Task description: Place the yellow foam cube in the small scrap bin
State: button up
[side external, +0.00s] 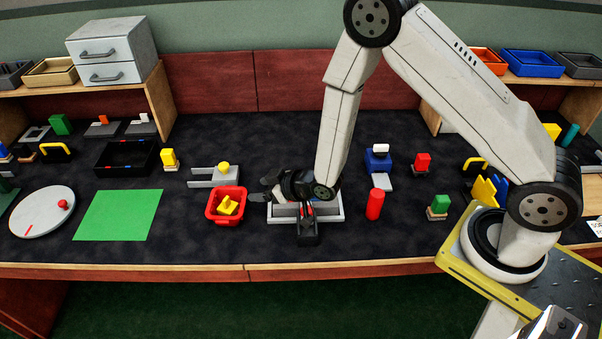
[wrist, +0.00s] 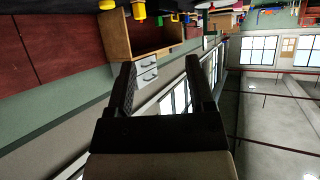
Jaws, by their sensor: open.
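A small red bin (side external: 241,215) stands on the dark worktop left of my gripper. A yellow block-like piece (side external: 228,205) lies inside it, tilted; I cannot tell whether it is one cube or more. My gripper (side external: 262,190) is just right of the bin, its fingers pointing left. The wrist view shows my gripper (wrist: 160,78) open, with nothing between the fingers. That view looks sideways along the room, and neither the bin nor the yellow piece can be made out in it.
A grey-white tray (side external: 335,213) sits under my wrist. A grey channel with a yellow round piece (side external: 223,168) is behind the bin. A green mat (side external: 118,215) and round white plate (side external: 42,212) lie left. A red cylinder (side external: 375,204) stands right of my wrist.

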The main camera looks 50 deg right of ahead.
jog(key=s+d+r+m+g+h, duration=0.1)
jog(key=s+d+r+g, duration=0.3)
jog(key=s, duration=0.5)
jog(key=s+d+r+m+g+h, duration=0.2)
jog(key=s+d+r+g, duration=0.3)
jog(key=s+r, duration=0.3)
jog(key=shift+s+d+r+m+h, duration=0.3)
jog(key=shift+s+d+r+h, duration=0.1)
jog(key=shift+s+d, duration=0.45)
